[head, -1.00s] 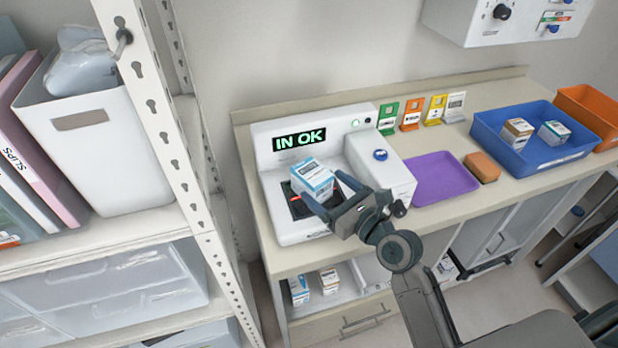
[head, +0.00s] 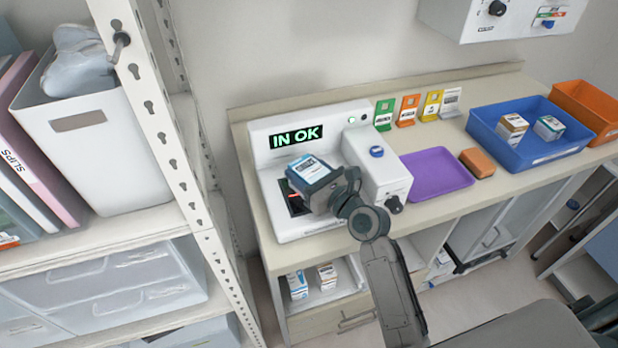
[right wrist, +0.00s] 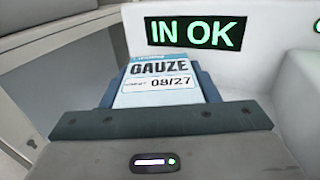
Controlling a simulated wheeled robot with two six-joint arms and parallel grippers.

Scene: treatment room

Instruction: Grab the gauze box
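The gauze box (head: 307,168) is white and blue and sits at the dark window of the white reader machine (head: 270,215). The reader's display shows "IN OK". In the right wrist view the box (right wrist: 158,82) faces me with "GAUZE" and "08/27" on its label. My right gripper (head: 318,181) is at the box, with one blue-grey finger along each side. I see no clear gap between fingers and box, but cannot tell whether they grip it. The box's lower part is hidden by the gripper. My left gripper is not in view.
A purple tray (head: 437,176), an orange-brown block (head: 477,163) and a blue bin (head: 524,152) with two small boxes stand right of the reader. Coloured cards line the back of the counter (head: 407,220). A white perforated shelf post (head: 165,130) rises close on the left.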

